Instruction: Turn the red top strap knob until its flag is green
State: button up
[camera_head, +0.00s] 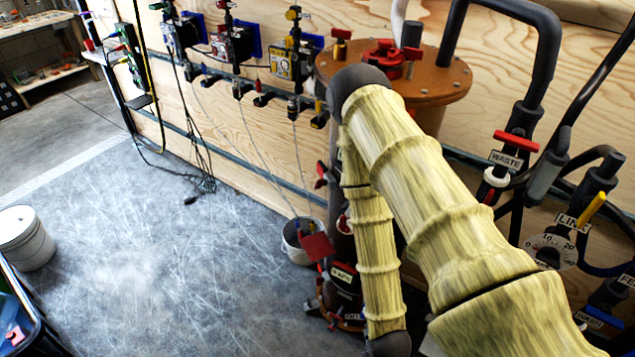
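An orange-brown round tank lid (455,82) stands at the upper middle, with a red multi-armed knob (384,57) on top. Down the tank's left side, partly behind my arm, are a small red handle (320,172) and a flat red square flag (317,247). I cannot tell for sure which red part is the top strap knob. No green flag shows on the tank. My yellow arm crosses in front of the tank and hides much of its body. The arm runs off the bottom edge, and my gripper is out of view.
Black hoses and a red-handled valve labelled WASTE (505,158) are at right, near a dial gauge (550,250). A white bucket (303,240) stands left of the tank. Another bucket (25,238) is at far left. The grey floor (150,240) between them is mostly clear.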

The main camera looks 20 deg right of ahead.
aim_at(321, 183)
jog(key=z, duration=2.1)
jog(key=k, duration=1.25)
jog(key=u, duration=1.95)
jog(key=i, duration=0.5)
jog(key=u, duration=0.05)
